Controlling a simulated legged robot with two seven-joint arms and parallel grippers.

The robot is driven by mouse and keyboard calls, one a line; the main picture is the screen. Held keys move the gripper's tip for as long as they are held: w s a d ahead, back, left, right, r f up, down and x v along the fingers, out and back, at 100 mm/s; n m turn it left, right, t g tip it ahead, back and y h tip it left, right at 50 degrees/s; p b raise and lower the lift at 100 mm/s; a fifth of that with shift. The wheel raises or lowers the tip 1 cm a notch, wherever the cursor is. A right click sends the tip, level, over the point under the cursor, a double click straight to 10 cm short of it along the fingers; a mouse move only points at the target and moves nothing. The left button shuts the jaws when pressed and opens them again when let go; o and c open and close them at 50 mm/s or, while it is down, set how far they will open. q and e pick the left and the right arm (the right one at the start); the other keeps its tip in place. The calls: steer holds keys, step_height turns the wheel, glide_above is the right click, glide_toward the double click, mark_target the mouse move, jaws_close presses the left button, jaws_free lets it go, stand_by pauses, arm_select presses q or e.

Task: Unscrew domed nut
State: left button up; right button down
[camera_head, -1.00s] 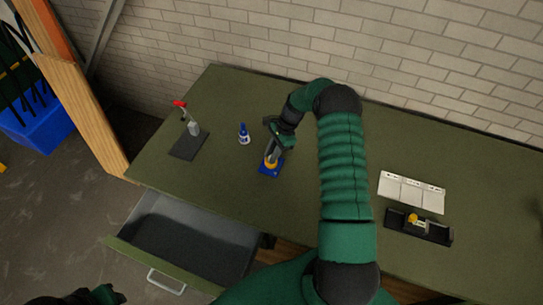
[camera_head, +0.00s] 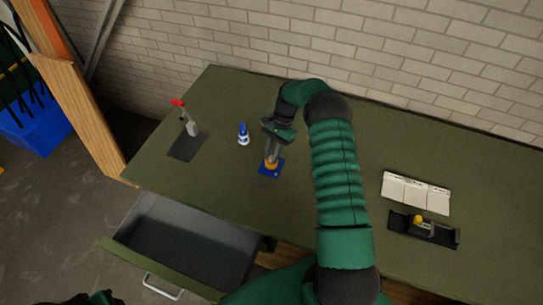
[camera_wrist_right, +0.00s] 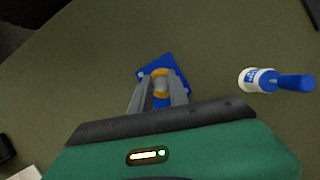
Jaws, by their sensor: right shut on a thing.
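A blue base plate (camera_head: 264,172) lies on the green bench and carries a yellow-orange ring with the domed nut. In the right wrist view the plate (camera_wrist_right: 178,64) sits tilted in the picture, with the grey domed nut (camera_wrist_right: 161,84) in the yellow ring. My right gripper (camera_head: 271,162) points down over the plate, and its two fingers (camera_wrist_right: 160,92) are closed in on both sides of the nut. The fingers hide parts of the ring and nut. Only a dark part of my left arm shows at the bottom left of the head view; its fingers are not visible.
A blue-and-white bottle (camera_head: 243,134) stands just left of the plate. A red-handled clamp on a dark base (camera_head: 188,145) is farther left. White panels (camera_head: 415,192) and a black holder with a yellow part (camera_head: 424,229) lie at right. A drawer (camera_head: 180,245) stands open in front.

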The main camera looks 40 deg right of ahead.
steer(key=shift+s+f+n+g+b, duration=0.15)
steer(key=shift+f+n+g+b, duration=0.15)
steer(key=shift+n, duration=0.4)
steer(key=shift+r, duration=0.2)
steer(key=shift+f+n, duration=0.1)
steer(key=shift+n, duration=0.2)
steer(key=shift+n+g+b, duration=0.3)
steer(key=shift+b, duration=0.1)
steer(key=n+g+b, duration=0.1)
steer(key=n, duration=0.2)
steer(key=shift+h, duration=0.4)
steer(key=shift+n, duration=0.7)
steer(key=shift+h, duration=0.3)
steer(key=shift+n+g+b, duration=0.4)
steer(key=shift+n, duration=0.4)
steer(key=n+h, duration=0.1)
steer(key=n, duration=0.2)
steer(key=shift+n+g, duration=0.3)
steer(key=shift+g, duration=0.1)
